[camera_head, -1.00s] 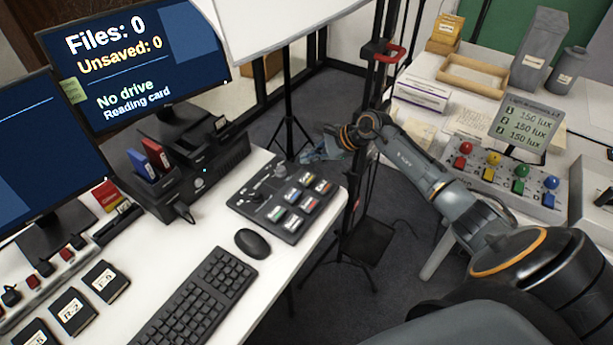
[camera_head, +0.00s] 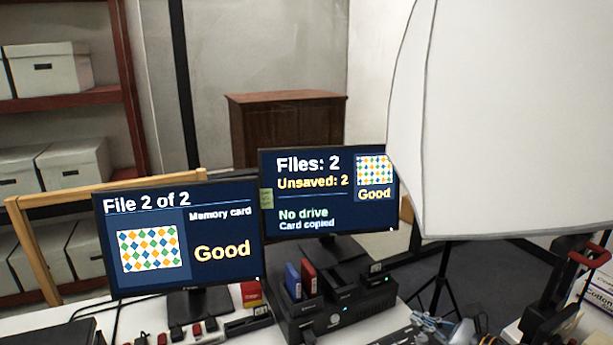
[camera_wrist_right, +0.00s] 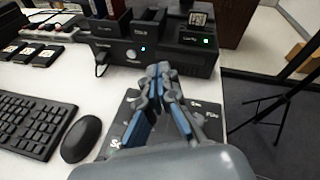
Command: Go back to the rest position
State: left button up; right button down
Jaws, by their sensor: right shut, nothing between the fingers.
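My right gripper (camera_head: 428,324) shows at the bottom of the head view, near the black box with slots (camera_head: 335,312). In the right wrist view, its blue and grey fingers (camera_wrist_right: 162,74) are shut with nothing between them. They are above the black control panel (camera_wrist_right: 125,118), which they partly hide, and point toward the black box (camera_wrist_right: 150,58). My left gripper is not in view.
Two monitors stand behind the desk items; the left one (camera_head: 183,240) reads "File 2 of 2, Good" and the right one (camera_head: 328,200) "Files: 2, Unsaved: 2, No drive, Card copied". A mouse (camera_wrist_right: 82,138) and keyboard (camera_wrist_right: 32,122) lie on the desk.

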jog(key=s+a+r+m+t+h, duration=0.1)
jog(key=s+r+m+t+h, duration=0.15)
jog(key=m, duration=0.55)
jog(key=s+a+r+m+t+h, duration=0.1)
jog(key=r+m+t+h, duration=0.2)
jog(key=m, duration=0.5)
jog(key=s+d+f+m+g+h, duration=0.1)
jog(key=s+f+m+g+h, duration=0.25)
jog(key=s+f+m, duration=0.55)
jog(key=s+d+f+m+g+h, duration=0.3)
jog(key=s+m, duration=0.4)
jog(key=m, duration=0.7)
jog(key=s+a+f+m+g+y, duration=0.25)
jog(key=s+a+g, duration=0.2)
jog(key=s, duration=0.35)
jog(key=s+a+f+m+g+y, duration=0.1)
jog(key=s+a+f+m+g, duration=0.15)
jog(key=s+a, duration=0.35)
notch_tip(320, 180, down, 24)
jog(key=s+f+g, duration=0.1)
jog(key=s+g, duration=0.1)
jog(key=s, duration=0.1)
jog(key=s+d+f, duration=0.2)
jog(key=s+f, duration=0.6)
jog(key=s+d+f+g, duration=0.1)
jog(key=s+d+f, duration=0.1)
jog(key=s+f, duration=0.7)
